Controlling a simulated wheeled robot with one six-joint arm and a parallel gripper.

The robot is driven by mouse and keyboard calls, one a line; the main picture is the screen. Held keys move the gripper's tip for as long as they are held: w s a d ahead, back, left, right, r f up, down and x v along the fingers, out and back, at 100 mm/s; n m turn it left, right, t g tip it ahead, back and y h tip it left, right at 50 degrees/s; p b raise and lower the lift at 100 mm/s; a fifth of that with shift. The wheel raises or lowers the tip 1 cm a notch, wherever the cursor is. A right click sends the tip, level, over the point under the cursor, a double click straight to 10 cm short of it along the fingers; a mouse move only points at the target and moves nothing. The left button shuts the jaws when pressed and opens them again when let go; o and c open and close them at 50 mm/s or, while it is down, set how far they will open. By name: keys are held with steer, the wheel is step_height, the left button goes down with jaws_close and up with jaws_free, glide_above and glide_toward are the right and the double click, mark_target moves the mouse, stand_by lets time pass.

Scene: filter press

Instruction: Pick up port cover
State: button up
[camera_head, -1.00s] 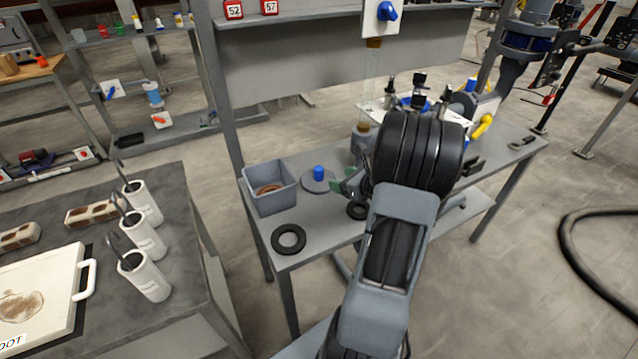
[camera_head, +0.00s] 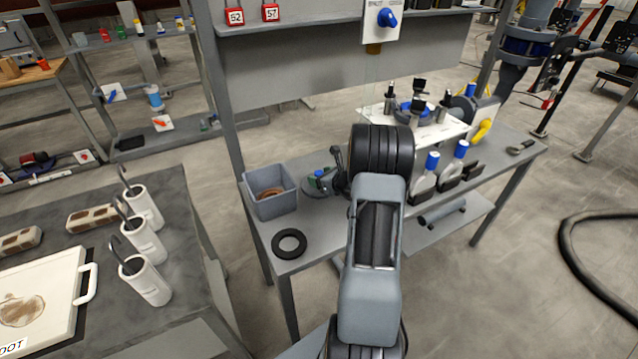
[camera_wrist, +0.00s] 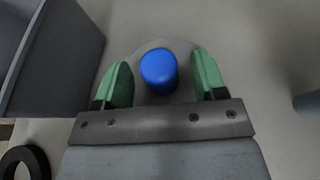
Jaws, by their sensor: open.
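The port cover is a flat grey disc (camera_head: 310,190) with a blue knob (camera_head: 319,173), lying on the grey bench. In the wrist view the blue knob (camera_wrist: 159,70) stands between my green fingertips, with the grey disc (camera_wrist: 180,47) showing behind it. My gripper (camera_wrist: 161,68) is open, with a gap on both sides of the knob and nothing held. In the head view my gripper (camera_head: 328,179) is at the disc, partly hidden by my own wrist. Its exact height over the disc is hard to tell.
A grey bin (camera_head: 270,205) with brown rings stands left of the disc, its wall (camera_wrist: 55,60) close to my left finger. A black ring (camera_head: 289,243) lies in front. Blue-capped bottles (camera_head: 427,180) and a white board with fittings (camera_head: 425,128) are to the right.

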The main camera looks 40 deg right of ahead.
steer(key=shift+x, duration=0.75)
steer(key=c, duration=1.2)
